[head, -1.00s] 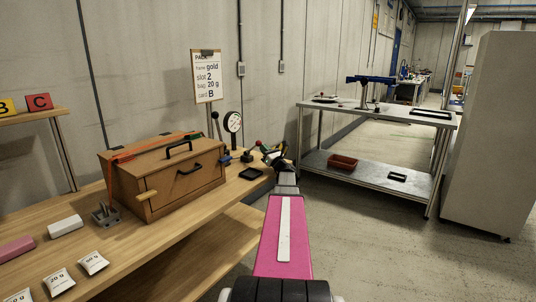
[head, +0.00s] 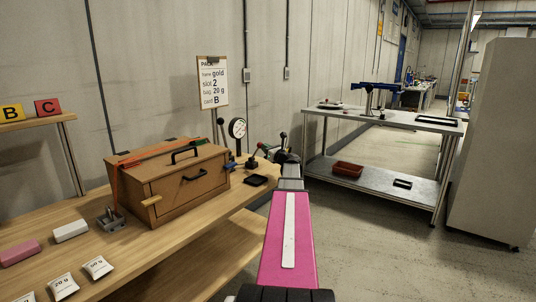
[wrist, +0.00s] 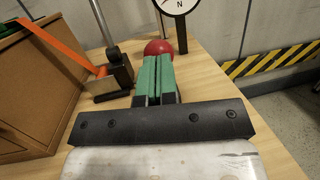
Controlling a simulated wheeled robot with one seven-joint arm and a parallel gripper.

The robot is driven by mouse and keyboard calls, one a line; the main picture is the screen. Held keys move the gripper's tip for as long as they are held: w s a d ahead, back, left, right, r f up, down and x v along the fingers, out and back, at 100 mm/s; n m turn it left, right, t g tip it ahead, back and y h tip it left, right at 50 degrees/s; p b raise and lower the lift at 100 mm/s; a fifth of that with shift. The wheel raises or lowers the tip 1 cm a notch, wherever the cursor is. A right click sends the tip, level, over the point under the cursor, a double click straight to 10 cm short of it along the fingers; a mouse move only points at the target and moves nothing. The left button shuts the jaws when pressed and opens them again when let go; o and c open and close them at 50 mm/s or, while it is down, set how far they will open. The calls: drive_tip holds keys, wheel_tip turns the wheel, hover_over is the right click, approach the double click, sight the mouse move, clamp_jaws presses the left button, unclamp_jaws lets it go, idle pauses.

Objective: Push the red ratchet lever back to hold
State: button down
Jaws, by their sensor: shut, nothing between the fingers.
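The red ball knob (wrist: 158,47) of a lever stands just beyond my fingertips in the wrist view. In the head view it is a small red spot (head: 261,145) at the tip of my arm. My gripper (wrist: 157,60) has green fingers pressed together, with nothing between them. The fingertips overlap the near side of the knob in the picture; I cannot tell whether they touch it. The lever's shaft and its ratchet are hidden behind my fingers. My gripper in the head view (head: 269,151) is small and partly hidden by my wrist.
A round gauge (head: 237,128) stands behind the knob. A black bracket with a metal rod (wrist: 118,72) is left of my fingers. A wooden case (head: 190,186) with an orange strap (wrist: 58,46) lies farther left. A black tray (head: 255,181) is on the bench.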

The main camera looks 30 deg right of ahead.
drive_tip(key=w+r+g, duration=0.1)
drive_tip(key=w+a+r+g, duration=0.1)
drive_tip(key=w+g, duration=0.1)
drive_tip(key=shift+r+n+h, duration=0.3)
drive_tip(key=shift+r, duration=0.1)
drive_tip(key=shift+w+a+r+g+h, duration=0.15)
drive_tip(key=shift+w+a+r+g, duration=0.05)
drive_tip(key=shift+w+g, duration=0.25)
drive_tip(key=shift+w+a+r+g+h, duration=0.15)
drive_tip(key=shift+w+a+g+h, duration=0.05)
drive_tip(key=shift+w+g, duration=0.25)
drive_tip(key=shift+w+a+r+g+h, duration=0.2)
drive_tip(key=shift+w+g, duration=0.15)
drive_tip(key=shift+g, duration=0.15)
drive_tip(key=shift+w+a+r, duration=0.15)
drive_tip(key=shift+w+a, duration=0.15)
drive_tip(key=shift+w, duration=0.4)
drive_tip(key=shift+w+a+r, duration=0.15)
drive_tip(key=shift+w+a, duration=0.15)
drive_tip(key=shift+w, duration=0.4)
drive_tip(key=shift+w+r+y, duration=0.15)
drive_tip(key=shift+w+y, duration=0.1)
drive_tip(key=r+v, duration=0.2)
drive_tip(key=v, duration=1.2)
drive_tip(key=shift+w+a+r, duration=0.2)
drive_tip(key=shift+a, duration=0.1)
drive_tip(key=shift+s, duration=0.1)
